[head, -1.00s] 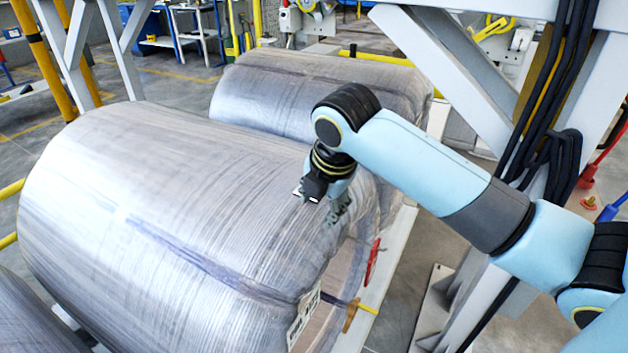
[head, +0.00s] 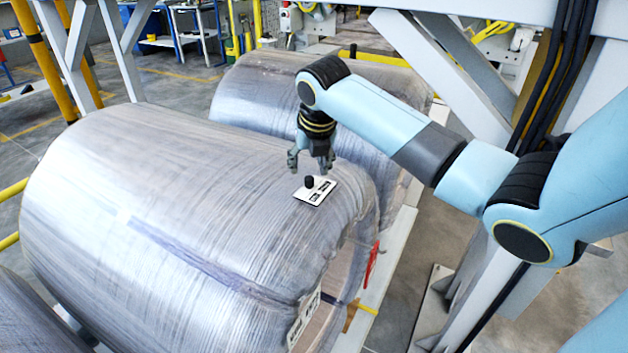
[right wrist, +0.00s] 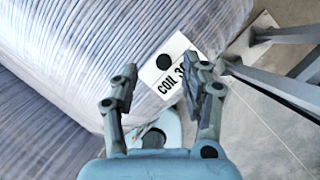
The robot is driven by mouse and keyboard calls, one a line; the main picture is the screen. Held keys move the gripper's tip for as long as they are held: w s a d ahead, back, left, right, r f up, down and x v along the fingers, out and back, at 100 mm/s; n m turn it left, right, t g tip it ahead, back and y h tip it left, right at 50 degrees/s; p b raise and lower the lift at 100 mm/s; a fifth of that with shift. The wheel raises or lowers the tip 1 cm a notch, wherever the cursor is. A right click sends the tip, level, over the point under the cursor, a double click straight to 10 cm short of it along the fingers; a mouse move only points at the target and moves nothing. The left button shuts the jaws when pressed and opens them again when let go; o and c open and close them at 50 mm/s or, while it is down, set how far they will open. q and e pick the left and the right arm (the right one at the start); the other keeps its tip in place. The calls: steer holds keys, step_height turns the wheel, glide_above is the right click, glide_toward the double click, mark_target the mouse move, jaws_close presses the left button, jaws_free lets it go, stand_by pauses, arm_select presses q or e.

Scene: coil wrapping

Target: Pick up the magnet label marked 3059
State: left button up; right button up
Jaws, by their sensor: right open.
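The white magnet label (head: 322,192) lies on top of the near wrapped coil, close to its right end, with a black knob (head: 309,182) standing on it. In the right wrist view the label (right wrist: 168,88) reads "COIL 30"; the rest of its number is hidden behind a finger. My right gripper (head: 311,165) is open and empty, just above and behind the label, apart from it. In the right wrist view its fingers (right wrist: 161,68) stand apart with the knob (right wrist: 163,62) showing between them. My left gripper is not in view.
The large wrapped near coil (head: 150,210) fills the middle, with a second wrapped coil (head: 260,95) behind it. Another white tag (head: 303,322) is on the near coil's end. A grey steel frame (head: 460,60) stands at the right.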

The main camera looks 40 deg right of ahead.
mark_target(310, 178)
steer(key=x, duration=0.4)
steer(key=shift+s+f, duration=0.3)
steer(key=shift+s, duration=0.05)
jaws_close()
